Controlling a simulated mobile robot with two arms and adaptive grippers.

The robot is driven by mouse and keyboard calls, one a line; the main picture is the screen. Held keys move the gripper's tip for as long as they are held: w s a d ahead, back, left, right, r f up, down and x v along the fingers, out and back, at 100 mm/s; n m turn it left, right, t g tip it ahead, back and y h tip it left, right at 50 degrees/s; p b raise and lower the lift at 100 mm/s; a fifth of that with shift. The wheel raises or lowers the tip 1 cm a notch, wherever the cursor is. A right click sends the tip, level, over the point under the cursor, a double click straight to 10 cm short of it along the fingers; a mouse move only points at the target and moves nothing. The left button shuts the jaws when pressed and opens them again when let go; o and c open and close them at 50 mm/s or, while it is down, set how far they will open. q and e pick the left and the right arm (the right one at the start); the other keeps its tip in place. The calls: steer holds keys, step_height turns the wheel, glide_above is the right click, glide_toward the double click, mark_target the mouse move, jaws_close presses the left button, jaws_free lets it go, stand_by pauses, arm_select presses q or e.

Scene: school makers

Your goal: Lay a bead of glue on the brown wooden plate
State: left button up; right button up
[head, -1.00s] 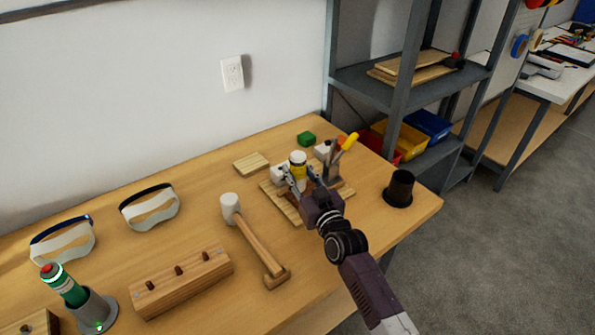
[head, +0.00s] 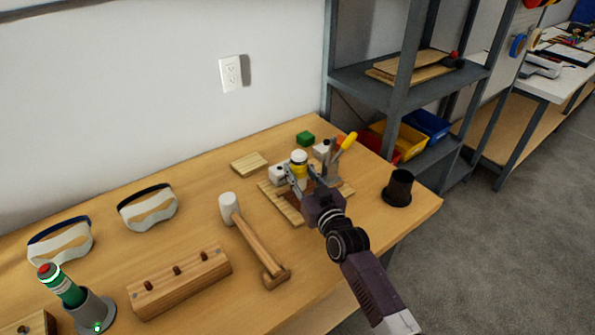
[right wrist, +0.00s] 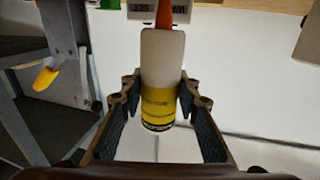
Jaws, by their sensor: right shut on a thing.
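My right gripper (head: 297,182) is shut on a glue bottle (head: 299,160), white with a yellow label. The right wrist view shows the bottle (right wrist: 160,75) between both fingers, its orange nozzle (right wrist: 173,12) at the picture's top, away from the palm. The bottle seems held upside down, nozzle downward. Below it, a dark brown wooden plate (head: 292,194) shows in part on a lighter slatted board (head: 283,207). My gripper hides much of the plate, and I cannot tell whether the nozzle touches it. No glue bead is visible. My left gripper is not in view.
A white-headed mallet (head: 252,240), a drilled wooden block (head: 180,282) and goggles (head: 148,208) lie left of the board. A yellow-handled tool (head: 348,141) stands close behind the gripper. A black cup (head: 398,188) stands at right, near the table edge.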

mark_target(304, 163)
steer(key=shift+w+d, duration=0.45)
steer(key=shift+d, duration=0.15)
steer(key=shift+w+d+b, duration=0.6)
steer(key=shift+d+b, duration=0.05)
steer(key=shift+d, duration=0.1)
stand_by(0.9)
step_height(304, 163, up, 7)
steer(key=p, duration=0.7)
steer(key=s+f, duration=0.1)
steer(key=s, duration=0.1)
steer(key=s+f, duration=0.1)
steer(key=s, duration=0.2)
steer(key=s+f, duration=0.1)
steer(key=s, duration=0.1)
steer(key=shift+s+b, duration=0.2)
steer(key=shift+b, duration=0.15)
steer(key=s+d+r+m+h, duration=0.1)
steer(key=s+d+r+h, duration=0.1)
steer(key=s+d, duration=0.3)
steer(key=s+d+r+m+t+h, duration=0.1)
steer(key=s+d, duration=0.4)
steer(key=s, duration=0.9)
steer(key=s+d+r+m+h, duration=0.2)
steer(key=s+d+h, duration=0.2)
steer(key=s, duration=0.6)
steer(key=shift+s+d+r+m, duration=0.2)
steer(key=shift+d+r+m, duration=0.1)
steer(key=shift+d, duration=0.65)
